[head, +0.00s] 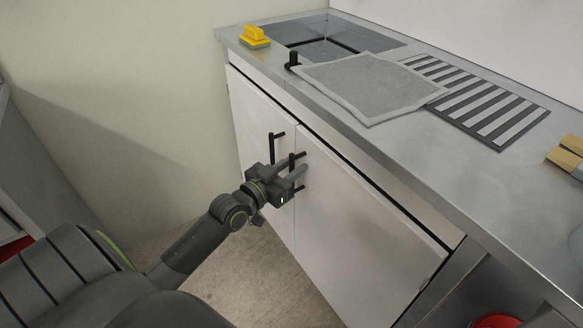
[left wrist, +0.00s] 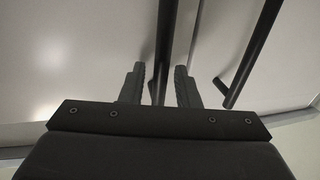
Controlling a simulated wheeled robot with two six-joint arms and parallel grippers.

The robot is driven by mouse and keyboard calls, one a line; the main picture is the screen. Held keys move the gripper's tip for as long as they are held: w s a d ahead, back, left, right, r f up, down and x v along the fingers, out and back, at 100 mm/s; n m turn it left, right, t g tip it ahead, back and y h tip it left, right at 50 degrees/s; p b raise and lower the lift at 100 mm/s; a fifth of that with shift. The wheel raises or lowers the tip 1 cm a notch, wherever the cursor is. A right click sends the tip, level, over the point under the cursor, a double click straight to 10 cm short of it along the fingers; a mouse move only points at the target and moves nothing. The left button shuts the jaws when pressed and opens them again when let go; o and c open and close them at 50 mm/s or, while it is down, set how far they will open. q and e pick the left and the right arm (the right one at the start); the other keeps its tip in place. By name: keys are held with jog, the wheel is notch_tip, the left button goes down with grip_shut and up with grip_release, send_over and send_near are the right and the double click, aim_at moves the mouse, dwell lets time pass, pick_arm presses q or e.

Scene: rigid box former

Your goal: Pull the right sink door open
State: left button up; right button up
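The right sink door (head: 350,235) is a pale panel under the counter, with its edge near the left door (head: 252,120); it looks shut or nearly so. Its black bar handle (left wrist: 164,45) runs between the fingers of my left gripper (left wrist: 160,85) in the left wrist view. The fingers stand apart, with a gap visible beside the bar, so they are around it but do not look clamped. In the head view my left gripper (head: 292,184) is at this handle and hides part of it. My right gripper is not in view.
The left door's black handle (head: 273,148) is close beside my gripper and also shows in the left wrist view (left wrist: 248,60). Above are the steel counter (head: 480,180), sink (head: 325,42), grey cloth (head: 370,85), striped rack (head: 480,100) and yellow sponge (head: 254,34). Bare floor (head: 265,285) lies before the doors.

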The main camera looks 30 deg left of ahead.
pick_arm(q)
grip_shut()
dwell(0.5)
